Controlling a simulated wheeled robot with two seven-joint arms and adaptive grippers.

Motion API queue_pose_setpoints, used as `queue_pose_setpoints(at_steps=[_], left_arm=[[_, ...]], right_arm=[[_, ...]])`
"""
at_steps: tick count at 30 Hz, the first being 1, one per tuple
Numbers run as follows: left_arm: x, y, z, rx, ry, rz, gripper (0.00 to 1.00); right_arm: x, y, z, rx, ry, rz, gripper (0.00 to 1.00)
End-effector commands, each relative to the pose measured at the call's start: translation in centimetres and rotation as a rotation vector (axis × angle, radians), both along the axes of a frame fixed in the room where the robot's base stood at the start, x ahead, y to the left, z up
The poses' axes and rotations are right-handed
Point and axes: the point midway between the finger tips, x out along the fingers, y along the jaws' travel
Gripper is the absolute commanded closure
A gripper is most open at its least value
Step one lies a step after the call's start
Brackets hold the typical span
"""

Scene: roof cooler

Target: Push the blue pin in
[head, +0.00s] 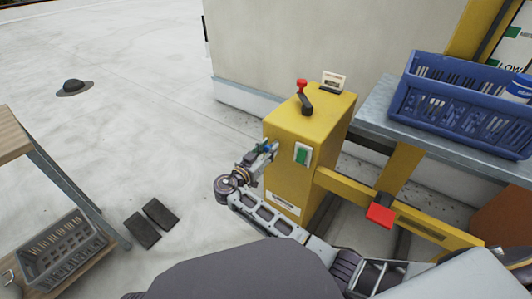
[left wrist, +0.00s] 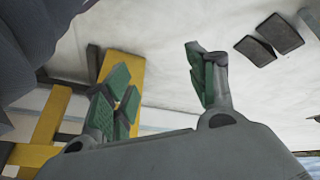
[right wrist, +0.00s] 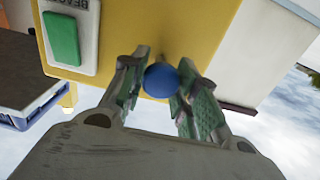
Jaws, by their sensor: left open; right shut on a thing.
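The blue pin (right wrist: 161,80) shows as a round blue knob between the fingers of my right gripper (right wrist: 165,95) in the right wrist view. Behind it is the face of the yellow box (right wrist: 175,25). In the head view the blue pin (head: 266,148) is at the left side of the yellow box (head: 290,125), with my right gripper (head: 268,150) shut around it. How far the pin stands out is hard to tell. My left gripper (left wrist: 165,95) is open and empty in the left wrist view, over the pale floor; it is not visible in the head view.
A green rocker switch (head: 302,155) is on the box front, and a red-handled lever (head: 304,98) stands on its top. A yellow rail with a red pad (head: 380,214) extends right. A blue crate (head: 455,108) sits on a grey shelf. A wooden table (head: 14,137) stands left.

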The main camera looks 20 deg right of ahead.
Motion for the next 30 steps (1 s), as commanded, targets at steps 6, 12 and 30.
queue_pose_setpoints(at_steps=[6, 12, 30], left_arm=[[-0.3, -0.4, -2.6, -0.025, -0.013, 0.009, 0.43], [-0.2, -0.5, -2.8, -0.033, -0.020, 0.012, 0.43], [-0.2, -0.5, -2.7, -0.033, -0.020, 0.013, 0.43]], right_arm=[[1.3, -1.7, -0.1, -0.001, -0.003, -0.001, 1.00], [1.6, -2.1, 0.1, -0.001, -0.003, -0.002, 1.00], [1.5, -2.0, 0.1, 0.000, -0.004, -0.001, 0.48]])
